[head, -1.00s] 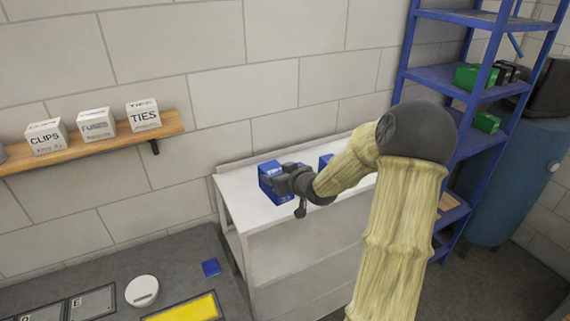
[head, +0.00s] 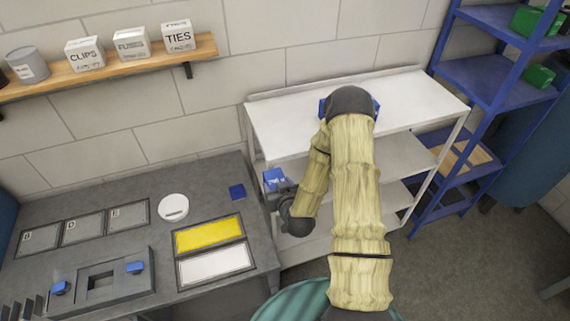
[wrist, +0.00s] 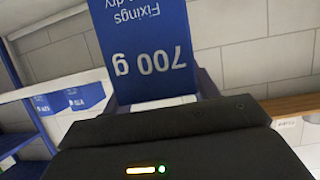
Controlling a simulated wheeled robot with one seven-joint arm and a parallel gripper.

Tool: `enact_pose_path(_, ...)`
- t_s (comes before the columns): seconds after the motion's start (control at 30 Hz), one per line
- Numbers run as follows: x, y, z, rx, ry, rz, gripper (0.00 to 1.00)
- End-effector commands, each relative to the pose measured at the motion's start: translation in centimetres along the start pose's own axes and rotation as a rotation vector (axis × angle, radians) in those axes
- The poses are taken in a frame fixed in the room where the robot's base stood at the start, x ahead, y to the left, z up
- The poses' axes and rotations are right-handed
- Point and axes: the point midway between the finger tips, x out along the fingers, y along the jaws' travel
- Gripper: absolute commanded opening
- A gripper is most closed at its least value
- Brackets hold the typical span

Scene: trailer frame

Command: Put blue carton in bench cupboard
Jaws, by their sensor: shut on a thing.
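My gripper (head: 279,187) is shut on a blue carton (head: 274,176), in front of the white shelf unit's left end and near the grey bench's right edge. In the wrist view the carton (wrist: 146,45) fills the top centre, with white lettering "Fixings" and "700 g" upside down. The grey bench (head: 130,207) is at lower left in the head view. Its front is out of view, and I see no cupboard or door.
The white shelf unit (head: 420,98) has another blue carton (head: 323,108) on top, partly behind my arm. A wall shelf (head: 110,68) carries white boxes. A blue rack (head: 480,80) stands at right. The bench top holds panels and a white disc (head: 173,207).

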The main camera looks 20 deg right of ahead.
Motion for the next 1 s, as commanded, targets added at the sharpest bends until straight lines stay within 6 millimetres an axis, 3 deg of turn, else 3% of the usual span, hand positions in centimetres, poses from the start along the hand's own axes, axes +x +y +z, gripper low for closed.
enact_pose_path(0.17, 0.4, -1.4, 3.8, 0.010, 0.000, 0.011, 0.12)
enact_pose_path(0.8, 5.0, -1.5, 14.2, 0.006, 0.006, 0.011, 0.12)
enact_pose_path(1.0, 5.8, -1.5, 16.1, 0.006, 0.006, 0.011, 0.12)
